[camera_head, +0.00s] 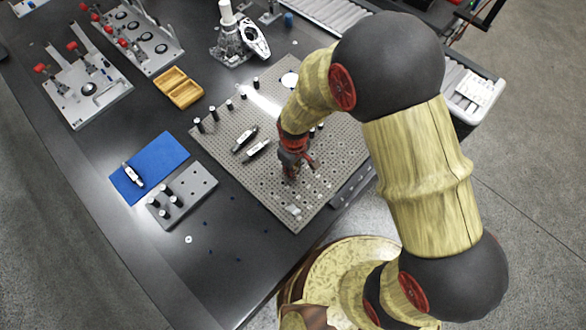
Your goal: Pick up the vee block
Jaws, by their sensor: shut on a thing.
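My gripper (291,173) points down low over the perforated metal plate (335,160), near the middle of its front half. It is shut on a small piece that its fingers and my wrist mostly hide. I take this piece to be the vee block, but its shape is too small and covered to make out. I cannot tell whether it still touches the plate.
A small pale block (293,210) lies at the plate's near corner. Two dark-and-white pieces (245,138) and several black pins stand or lie left of my gripper. A blue mat (150,160), grey pin block (200,185) and yellow tray (180,88) lie further left.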

